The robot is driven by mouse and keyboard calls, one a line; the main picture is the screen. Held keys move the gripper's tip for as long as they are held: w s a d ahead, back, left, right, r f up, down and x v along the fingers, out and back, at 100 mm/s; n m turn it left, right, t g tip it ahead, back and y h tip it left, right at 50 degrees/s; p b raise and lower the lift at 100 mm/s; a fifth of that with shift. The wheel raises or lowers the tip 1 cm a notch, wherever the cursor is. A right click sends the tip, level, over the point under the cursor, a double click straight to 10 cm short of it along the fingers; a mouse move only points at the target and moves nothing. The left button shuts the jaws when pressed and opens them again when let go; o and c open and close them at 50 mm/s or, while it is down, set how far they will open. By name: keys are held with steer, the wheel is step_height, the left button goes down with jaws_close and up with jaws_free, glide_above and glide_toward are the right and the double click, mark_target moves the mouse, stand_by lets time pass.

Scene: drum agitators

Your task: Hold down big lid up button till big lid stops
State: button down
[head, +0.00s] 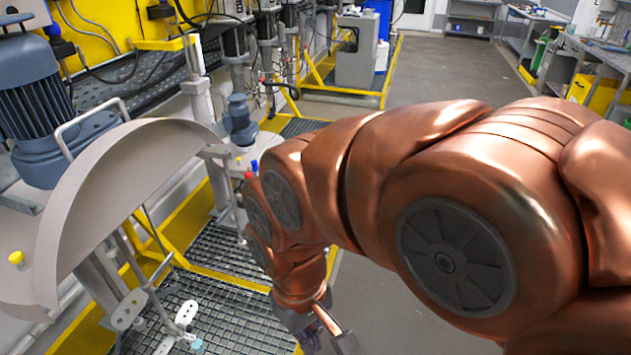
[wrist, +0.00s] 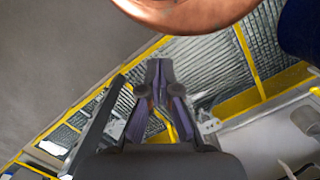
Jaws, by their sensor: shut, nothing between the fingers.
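A large beige half-round lid (head: 120,190) with a grey bar handle stands tilted up at the left of the head view, beside a blue-grey motor (head: 38,95). A yellow knob (head: 17,258) sits on the flat beige surface at the far left. Small red and blue caps (head: 251,168) show beside my arm at the middle. I cannot tell which, if any, is the big lid up button. My gripper (head: 328,337) hangs low at the bottom middle, away from the lid. In the wrist view my gripper (wrist: 159,72) is shut and empty over the grating.
Metal floor grating (head: 235,305) with yellow frame edges lies below the lid. Steel link arms with a teal cap (head: 196,344) stand at the lower left. A grey cabinet (head: 357,50) stands at the back. Grey floor (head: 440,65) is clear beyond my arm; workbenches line the right.

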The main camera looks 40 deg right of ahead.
steer(key=w+d+f+n+t+h+b, duration=0.15)
steer(key=w+d+f+t+b, duration=0.45)
steer(key=w+d, duration=0.85)
steer(key=w+d+f+t+h+b, duration=0.35)
steer(key=w+d+b, duration=0.45)
steer(key=w+d, duration=0.65)
steer(key=w+d+f+n+t+b, duration=0.25)
steer(key=w+d+t+b, duration=0.35)
steer(key=d, duration=0.4)
steer(key=s+d+f+n+t+b, duration=0.1)
steer(key=d+t+b, duration=0.1)
steer(key=d+b, duration=0.1)
steer(key=s+d+f+n+t+y+b, duration=0.1)
steer(key=d+f+n+t+b, duration=0.1)
steer(key=d+b, duration=0.2)
steer(key=shift+d+f+n, duration=0.25)
steer(key=shift+d+n, duration=0.05)
steer(key=shift+t, duration=0.25)
steer(key=w+a+b, duration=0.3)
steer(key=w+a, duration=0.2)
steer(key=w, duration=0.2)
steer(key=shift+w, duration=0.15)
